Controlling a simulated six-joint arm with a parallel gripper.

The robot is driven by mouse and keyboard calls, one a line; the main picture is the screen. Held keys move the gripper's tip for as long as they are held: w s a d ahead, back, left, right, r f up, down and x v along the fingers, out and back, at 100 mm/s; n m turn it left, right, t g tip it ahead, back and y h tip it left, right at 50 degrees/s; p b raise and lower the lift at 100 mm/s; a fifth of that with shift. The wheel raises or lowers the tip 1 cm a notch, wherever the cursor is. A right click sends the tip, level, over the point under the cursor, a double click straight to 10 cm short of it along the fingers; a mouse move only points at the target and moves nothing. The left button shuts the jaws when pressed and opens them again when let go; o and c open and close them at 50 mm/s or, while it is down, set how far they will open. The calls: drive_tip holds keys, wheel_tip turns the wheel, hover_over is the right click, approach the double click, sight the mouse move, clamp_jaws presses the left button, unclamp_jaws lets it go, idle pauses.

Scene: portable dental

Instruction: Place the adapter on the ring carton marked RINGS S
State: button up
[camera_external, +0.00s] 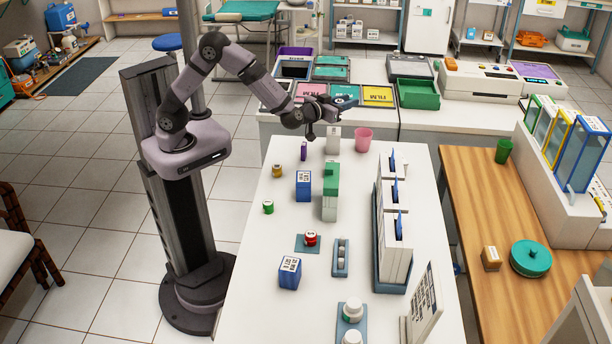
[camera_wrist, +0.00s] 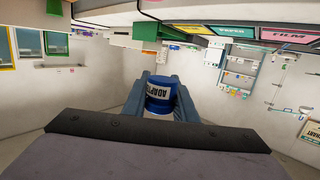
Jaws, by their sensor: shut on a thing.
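My gripper (camera_external: 333,104) is shut on the adapter (camera_wrist: 159,92), a blue cylinder with a white label reading "ADAPT…". The adapter sits between the two fingers in the wrist view, and the label appears upside down. In the external view the held adapter (camera_external: 346,101) is a small blue shape at the fingertips, above the far end of the white table (camera_external: 262,290). Blue cartons with white labels stand on this table, one in the middle (camera_external: 303,186) and one nearer (camera_external: 290,273). Their lettering is too small to read, so I cannot tell which carton is RINGS S.
A white box (camera_external: 333,140) and a pink cup (camera_external: 363,140) stand below my gripper. A tall green-and-white stack (camera_external: 330,192) stands beside the middle blue carton. White upright holders (camera_external: 394,230) line the right side. Small jars stand on the left; bare tabletop lies between them.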

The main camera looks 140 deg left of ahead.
drive_tip(key=s+a+f+n+g, duration=0.1)
drive_tip(key=s+f, duration=0.2)
drive_tip(key=f, duration=0.6)
drive_tip(key=shift+s+f, duration=0.3)
drive_tip(key=shift+f, duration=0.1)
idle(0.4)
drive_tip(key=shift+a+f, duration=0.1)
drive_tip(key=shift+f, duration=0.1)
drive_tip(key=o, duration=1)
drive_tip(key=shift+o, duration=0.2)
drive_tip(key=b+v, duration=0.1)
drive_tip(key=v, duration=1.1)
drive_tip(key=shift+r, duration=0.25)
